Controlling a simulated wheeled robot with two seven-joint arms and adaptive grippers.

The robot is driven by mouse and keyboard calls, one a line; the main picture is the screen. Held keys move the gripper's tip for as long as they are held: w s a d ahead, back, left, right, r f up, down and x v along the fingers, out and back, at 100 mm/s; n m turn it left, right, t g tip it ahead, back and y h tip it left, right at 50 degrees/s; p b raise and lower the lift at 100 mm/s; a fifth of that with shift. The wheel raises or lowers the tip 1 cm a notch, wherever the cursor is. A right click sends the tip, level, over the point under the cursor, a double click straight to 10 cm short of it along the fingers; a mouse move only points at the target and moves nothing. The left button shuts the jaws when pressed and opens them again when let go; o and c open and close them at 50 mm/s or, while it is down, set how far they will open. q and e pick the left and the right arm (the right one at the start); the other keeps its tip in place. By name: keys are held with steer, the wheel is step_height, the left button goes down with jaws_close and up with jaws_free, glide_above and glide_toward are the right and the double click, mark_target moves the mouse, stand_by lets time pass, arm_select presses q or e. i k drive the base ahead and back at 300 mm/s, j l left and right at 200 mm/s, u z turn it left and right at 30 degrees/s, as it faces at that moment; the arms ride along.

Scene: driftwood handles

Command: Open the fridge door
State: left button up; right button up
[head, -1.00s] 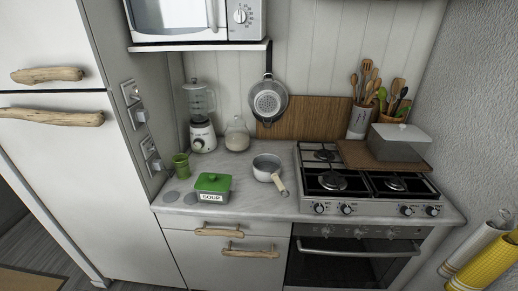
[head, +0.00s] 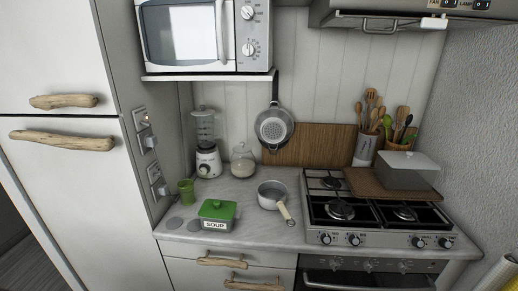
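The fridge is the tall white unit at the left of the head view, with two doors one above the other. The upper door (head: 50,50) has a driftwood handle (head: 64,101) near its lower edge. The lower door (head: 85,200) has a longer driftwood handle (head: 62,140) near its top edge. Both doors look shut, with a thin dark gap between them. Neither of my grippers shows in the head view.
A microwave (head: 185,35) sits on a shelf above. Floor shows at the lower left.

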mark_target(85, 185)
steer(key=u, duration=1.65)
steer(key=i+l+u, duration=0.15)
steer(key=i, duration=0.2)
steer(key=i+u, duration=0.1)
steer(key=i, duration=0.2)
